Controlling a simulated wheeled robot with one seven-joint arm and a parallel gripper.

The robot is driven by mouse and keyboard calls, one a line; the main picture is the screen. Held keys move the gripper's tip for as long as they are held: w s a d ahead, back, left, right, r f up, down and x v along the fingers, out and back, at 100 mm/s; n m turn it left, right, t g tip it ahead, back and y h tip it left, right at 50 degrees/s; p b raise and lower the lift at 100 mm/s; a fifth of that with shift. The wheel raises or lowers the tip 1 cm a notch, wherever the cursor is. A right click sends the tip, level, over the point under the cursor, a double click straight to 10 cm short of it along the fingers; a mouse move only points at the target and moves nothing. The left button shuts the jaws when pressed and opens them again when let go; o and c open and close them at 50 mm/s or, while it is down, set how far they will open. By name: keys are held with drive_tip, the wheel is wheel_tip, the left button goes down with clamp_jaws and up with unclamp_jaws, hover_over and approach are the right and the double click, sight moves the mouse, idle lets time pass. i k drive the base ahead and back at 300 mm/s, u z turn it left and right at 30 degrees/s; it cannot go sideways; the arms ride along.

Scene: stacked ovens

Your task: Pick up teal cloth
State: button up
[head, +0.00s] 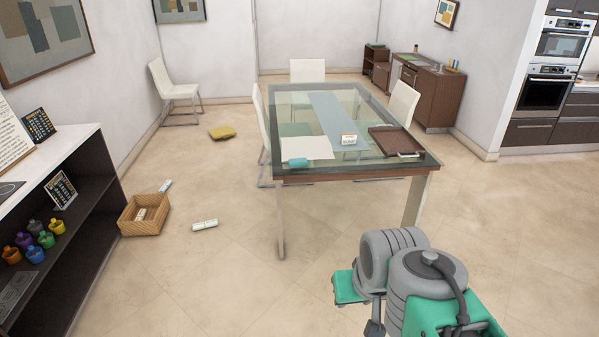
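A small teal item (298,162), which looks like the teal cloth, lies near the front left corner of the glass table (372,171). It rests at the front edge of a white mat or sheet (312,148); it is too small to tell whether it is folded or rolled. My grey and green arm shows at the bottom right, in front of the table and well apart from the teal item. My gripper's fingers cannot be made out.
A brown tray (396,141), a small white card (348,139) and a grey-blue runner (338,118) are on the table. White chairs (401,101) stand around it. A wicker basket (145,214) and a white roll (204,225) lie on the floor at left. The floor before the table is clear.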

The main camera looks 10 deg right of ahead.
sight(295, 162)
drive_tip(key=z, duration=0.4)
drive_tip(key=i, duration=2.55)
drive_tip(key=u, duration=1.15)
drive_tip(key=i, duration=0.8)
drive_tip(key=u, duration=1.3)
drive_tip(key=i, duration=0.25)
drive_tip(key=u, duration=0.05)
